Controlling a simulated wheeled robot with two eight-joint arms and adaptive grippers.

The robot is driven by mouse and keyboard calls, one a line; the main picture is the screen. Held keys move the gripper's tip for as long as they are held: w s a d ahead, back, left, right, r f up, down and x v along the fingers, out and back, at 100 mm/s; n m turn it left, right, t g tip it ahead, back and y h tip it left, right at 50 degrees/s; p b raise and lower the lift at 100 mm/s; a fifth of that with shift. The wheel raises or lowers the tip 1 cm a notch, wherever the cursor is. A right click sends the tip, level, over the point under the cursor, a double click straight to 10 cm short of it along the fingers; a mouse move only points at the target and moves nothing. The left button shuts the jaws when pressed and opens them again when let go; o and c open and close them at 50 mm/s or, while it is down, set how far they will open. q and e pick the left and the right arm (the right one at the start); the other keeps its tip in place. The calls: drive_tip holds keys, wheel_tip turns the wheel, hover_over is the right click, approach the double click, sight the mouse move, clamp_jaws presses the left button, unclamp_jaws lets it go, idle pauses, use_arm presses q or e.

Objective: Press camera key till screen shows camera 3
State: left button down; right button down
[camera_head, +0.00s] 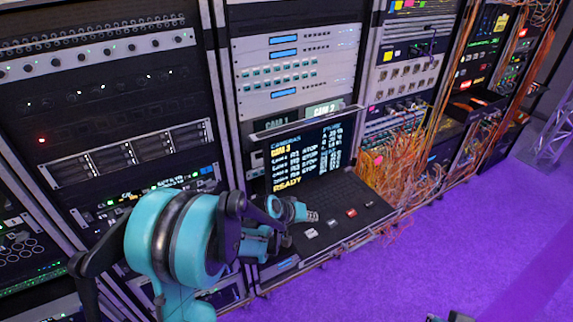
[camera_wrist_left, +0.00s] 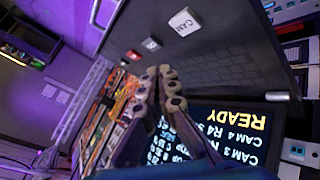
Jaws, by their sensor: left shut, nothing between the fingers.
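The screen (camera_head: 305,156) stands tilted behind the key shelf. Its heading reads CAMERAS, with CAM 3 in yellow under it, rows of white text below and READY in yellow at the bottom. The white camera key (camera_head: 312,233), marked CAM in the left wrist view (camera_wrist_left: 184,21), is the nearest key on the dark shelf (camera_head: 352,190). My left gripper (camera_head: 314,216) is shut and empty, its fingertips just above the shelf behind the key. In the left wrist view its fingertips (camera_wrist_left: 160,72) appear apart from the key.
A grey key (camera_head: 332,222) and a red key (camera_head: 351,212) sit in line beyond the camera key. Equipment racks (camera_head: 110,100) stand behind and left. Orange cables (camera_head: 405,165) hang to the right of the screen. The purple floor (camera_head: 440,260) is open at right.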

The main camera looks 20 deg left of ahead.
idle(0.8)
use_arm(q)
drive_tip(key=s+f+m+y+b, duration=0.2)
drive_tip(key=s+b, duration=0.4)
drive_tip(key=s, duration=0.6)
drive_tip(key=s+f+m+g+y+b, duration=0.1)
drive_tip(key=s+f+y+b, duration=0.1)
drive_tip(key=s+b, duration=0.5)
drive_tip(key=s, duration=0.6)
drive_tip(key=shift+m, duration=0.4)
